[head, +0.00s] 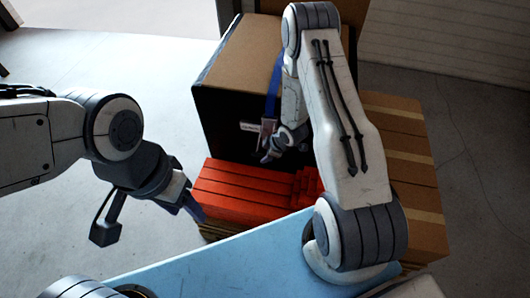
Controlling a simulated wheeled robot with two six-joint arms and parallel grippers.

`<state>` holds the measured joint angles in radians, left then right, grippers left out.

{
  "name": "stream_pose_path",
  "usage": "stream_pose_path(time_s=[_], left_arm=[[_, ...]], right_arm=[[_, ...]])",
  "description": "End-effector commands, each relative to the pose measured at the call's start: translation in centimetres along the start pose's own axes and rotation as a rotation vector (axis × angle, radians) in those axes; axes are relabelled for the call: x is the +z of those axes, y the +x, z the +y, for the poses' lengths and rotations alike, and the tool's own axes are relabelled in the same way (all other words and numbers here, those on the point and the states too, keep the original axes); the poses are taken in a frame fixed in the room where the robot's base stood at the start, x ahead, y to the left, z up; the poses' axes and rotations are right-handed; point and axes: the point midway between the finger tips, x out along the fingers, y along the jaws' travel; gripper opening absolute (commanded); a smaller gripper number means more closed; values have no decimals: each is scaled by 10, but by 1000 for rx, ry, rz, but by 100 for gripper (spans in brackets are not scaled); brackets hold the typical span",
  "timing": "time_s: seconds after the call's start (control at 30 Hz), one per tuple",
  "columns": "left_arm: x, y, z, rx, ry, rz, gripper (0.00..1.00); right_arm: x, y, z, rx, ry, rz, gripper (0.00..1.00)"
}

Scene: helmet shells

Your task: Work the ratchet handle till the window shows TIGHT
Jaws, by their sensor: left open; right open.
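A blue strap (273,92) runs down the dark front of a large cardboard-topped box. A small metallic piece, which looks like the ratchet (267,128), sits low on the strap. A small white label (249,127) is beside it on the left; its writing is too small to read. My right gripper (267,157) is open just below and right of the ratchet; I cannot tell whether it touches it. My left gripper (194,207) is open and empty, at the left end of the red stack, well away from the strap. The handle's position is unclear.
The large box (222,115) stands behind a low stack of red-orange pieces (240,190). Brown cartons (405,150) stand at the right, partly behind my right arm. The grey floor at the left is clear.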

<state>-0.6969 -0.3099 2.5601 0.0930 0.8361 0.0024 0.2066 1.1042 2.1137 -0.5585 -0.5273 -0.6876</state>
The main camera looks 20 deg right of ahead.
Motion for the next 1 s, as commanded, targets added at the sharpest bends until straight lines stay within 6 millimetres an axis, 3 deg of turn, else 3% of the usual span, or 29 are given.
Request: stream_pose_path(time_s=[0.2, 0.47, 0.5, 0.63, 1.0], left_arm=[[0, -4, 0, 0, 0, 0, 54], [0, -4, 0, 0, 0, 0, 54], [0, -4, 0, 0, 0, 0, 54], [0, -4, 0, 0, 0, 0, 54], [0, -4, 0, 0, 0, 0, 54]], right_arm=[[0, 16, 0, 0, 1, 0, 55], [0, 18, 0, 1, 1, 0, 55], [0, 17, 0, 1, 1, 0, 51], [0, 17, 0, 1, 1, 0, 1], [0, 17, 0, 1, 1, 0, 0]])
